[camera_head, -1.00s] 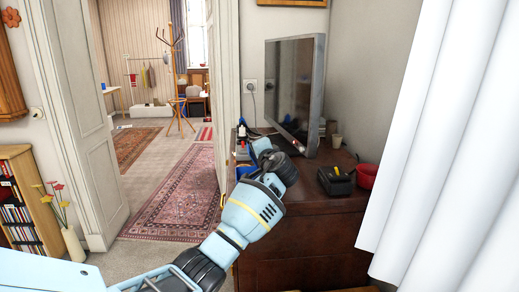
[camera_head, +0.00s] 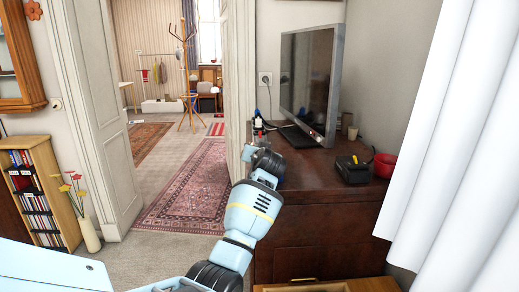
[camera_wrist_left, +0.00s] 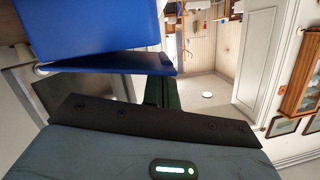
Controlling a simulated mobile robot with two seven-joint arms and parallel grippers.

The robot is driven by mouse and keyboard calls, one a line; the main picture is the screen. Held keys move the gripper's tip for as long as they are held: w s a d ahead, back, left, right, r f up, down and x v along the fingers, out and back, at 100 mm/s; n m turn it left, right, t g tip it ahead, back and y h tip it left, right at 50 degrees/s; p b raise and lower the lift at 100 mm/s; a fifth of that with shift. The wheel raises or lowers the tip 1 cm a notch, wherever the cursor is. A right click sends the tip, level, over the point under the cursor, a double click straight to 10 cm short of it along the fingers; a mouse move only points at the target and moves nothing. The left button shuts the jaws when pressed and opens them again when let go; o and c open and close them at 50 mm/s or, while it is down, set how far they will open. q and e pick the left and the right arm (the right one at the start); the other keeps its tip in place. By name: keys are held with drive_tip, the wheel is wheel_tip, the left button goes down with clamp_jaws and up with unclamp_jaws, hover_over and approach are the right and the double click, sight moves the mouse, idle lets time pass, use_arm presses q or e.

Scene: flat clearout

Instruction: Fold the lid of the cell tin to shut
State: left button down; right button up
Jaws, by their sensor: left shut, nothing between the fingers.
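The left wrist view shows a blue thing, probably the cell tin (camera_wrist_left: 100,28), close up at the upper left. A blue flat panel, probably its lid (camera_wrist_left: 105,63), lies just below it, at an angle to the larger face. In the head view the tin is hidden behind my left arm. My left gripper (camera_wrist_left: 163,92) is shut and empty, its dark fingers close together beside the blue panel's edge. I cannot tell whether they touch it. My right gripper is not in view.
The brown dresser (camera_head: 325,180) carries a television (camera_head: 308,85), a black caddy (camera_head: 353,170), a red bowl (camera_head: 384,165) and a small cup (camera_head: 352,133). Small bottles (camera_head: 258,127) stand near my left wrist. A white curtain (camera_head: 450,150) hangs at right.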

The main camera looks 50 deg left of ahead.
use_arm(q)
drive_tip(key=shift+s+a+f+n+h, duration=0.1)
drive_tip(key=shift+s+f+n+h, duration=0.05)
drive_tip(key=shift+f+n, duration=0.25)
drive_tip(key=shift+s+a+f+n+h, duration=0.1)
drive_tip(key=shift+f+n+h, duration=0.05)
drive_tip(key=shift+f+n, duration=0.25)
drive_tip(key=v, duration=0.8)
idle(0.3)
drive_tip(key=shift+f, duration=0.1)
idle(0.4)
